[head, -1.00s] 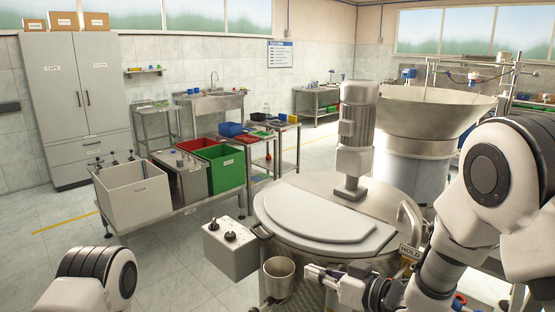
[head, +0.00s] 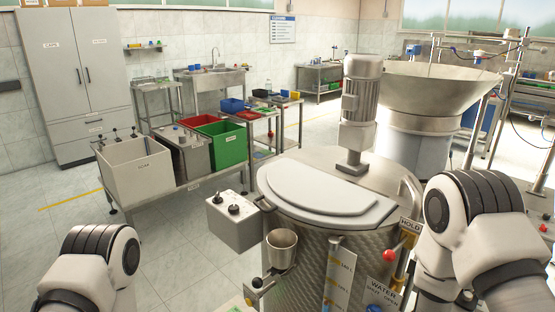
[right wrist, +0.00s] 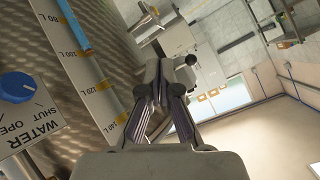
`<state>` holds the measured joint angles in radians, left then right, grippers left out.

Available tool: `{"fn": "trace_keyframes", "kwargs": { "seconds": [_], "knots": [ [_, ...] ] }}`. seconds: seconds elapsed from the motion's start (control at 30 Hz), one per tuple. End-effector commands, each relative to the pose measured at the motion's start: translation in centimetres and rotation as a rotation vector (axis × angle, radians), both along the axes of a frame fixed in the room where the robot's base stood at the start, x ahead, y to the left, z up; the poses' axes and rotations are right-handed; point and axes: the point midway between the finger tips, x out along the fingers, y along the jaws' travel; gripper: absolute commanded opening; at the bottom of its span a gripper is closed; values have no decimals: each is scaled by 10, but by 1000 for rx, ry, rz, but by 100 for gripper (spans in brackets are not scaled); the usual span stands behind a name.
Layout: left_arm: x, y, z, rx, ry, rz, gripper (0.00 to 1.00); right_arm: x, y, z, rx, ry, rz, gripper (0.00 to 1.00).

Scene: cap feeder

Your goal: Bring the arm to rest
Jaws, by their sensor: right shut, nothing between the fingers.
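My right arm (head: 475,235) is at the right of the head view, bent beside the steel tank (head: 300,245). Its gripper is out of sight there. In the right wrist view my right gripper (right wrist: 164,88) is shut, its fingers together with nothing held. The tank's level gauge (right wrist: 88,75) and the blue water knob (right wrist: 17,87) are at the left of that view, apart from the fingers. My left arm (head: 95,265) shows only its upper part at the lower left; its gripper is not in view.
Labelled bins (head: 135,172) stand farther left. Floor between my left arm and the tank is clear.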

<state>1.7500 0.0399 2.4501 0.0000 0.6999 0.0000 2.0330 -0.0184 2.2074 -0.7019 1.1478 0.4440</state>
Motion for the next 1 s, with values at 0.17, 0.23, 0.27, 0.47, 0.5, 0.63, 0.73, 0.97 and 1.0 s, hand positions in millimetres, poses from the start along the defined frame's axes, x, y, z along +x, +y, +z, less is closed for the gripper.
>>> {"fn": "trace_keyframes", "kwargs": {
  "seconds": [0.17,0.23,0.27,0.47,0.5,0.63,0.73,0.97,1.0],
  "knots": [
    [0,0,0,0,0,0,40,-76,-41,-88,-141,275,-140,0],
    [0,0,0,0,0,0,40,-113,-59,-114,-217,386,-186,0],
    [0,0,0,0,0,0,40,-129,-67,-124,-253,434,-205,0],
    [0,0,0,0,0,0,40,-227,-118,-148,-502,726,-275,0],
    [0,0,0,0,0,0,40,-239,-124,-147,-543,766,-276,0],
    [0,0,0,0,0,0,40,-256,-132,-147,-611,816,-230,0],
    [0,0,0,0,0,0,40,-255,-132,-147,-613,810,-221,0],
    [0,0,0,0,0,0,40,-254,-132,-147,-612,808,-222,0],
    [0,0,0,0,0,0,40,-254,-132,-147,-612,808,-222,0]
  ]
}}
